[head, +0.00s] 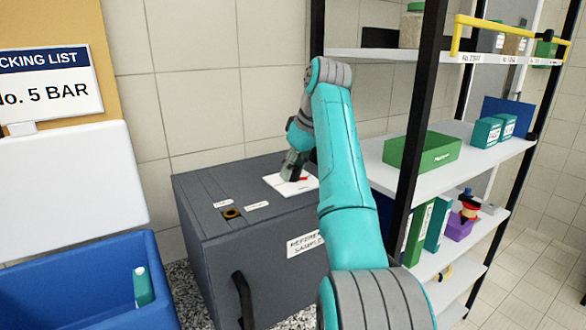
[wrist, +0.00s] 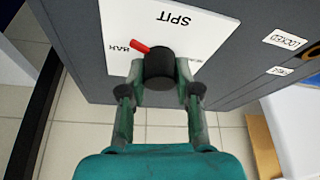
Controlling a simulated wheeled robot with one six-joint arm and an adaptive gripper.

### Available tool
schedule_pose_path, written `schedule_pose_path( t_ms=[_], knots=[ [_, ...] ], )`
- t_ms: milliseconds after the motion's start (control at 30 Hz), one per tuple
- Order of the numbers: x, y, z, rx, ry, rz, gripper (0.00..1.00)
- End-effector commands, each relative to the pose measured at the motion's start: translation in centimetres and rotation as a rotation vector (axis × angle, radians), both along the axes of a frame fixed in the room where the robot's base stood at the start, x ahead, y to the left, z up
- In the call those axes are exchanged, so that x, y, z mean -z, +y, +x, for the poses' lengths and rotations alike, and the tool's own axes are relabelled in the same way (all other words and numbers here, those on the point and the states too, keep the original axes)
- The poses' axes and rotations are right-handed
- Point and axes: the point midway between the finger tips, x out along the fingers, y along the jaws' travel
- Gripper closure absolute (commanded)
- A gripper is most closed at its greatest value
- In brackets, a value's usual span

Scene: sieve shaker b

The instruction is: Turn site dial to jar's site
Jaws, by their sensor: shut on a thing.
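The site dial has a black knob (wrist: 159,67) with a red pointer (wrist: 140,47) on a white plate (wrist: 190,32). In the wrist view the plate reads SPIT at the top, with a smaller label at the left that is hard to read. The pointer aims left and slightly up, close to that left label. My gripper (wrist: 160,82) is shut on the knob, a finger on each side. In the head view the plate (head: 279,183) lies on top of a grey cabinet (head: 240,190), partly hidden by my arm. A jar with a green lid (head: 411,28) stands on the upper shelf.
A board (head: 50,85) reads "No. 5 BAR" at the left. A blue bin (head: 75,265) holds a teal container (head: 143,286). Shelving at the right bears a green tray (head: 422,152) and boxes. The cabinet top has another fitting (head: 231,214) with labels.

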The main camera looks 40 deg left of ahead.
Motion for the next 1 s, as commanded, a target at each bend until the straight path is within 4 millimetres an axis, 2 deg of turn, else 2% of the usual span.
schedule_pose_path(
  t_ms=[700,1000],
  knots=[
    [0.07,0.02,0.00,0.679,0.000,-0.001,1.00],
    [0.07,-0.03,0.04,0.911,0.000,-0.002,1.00]
  ],
)
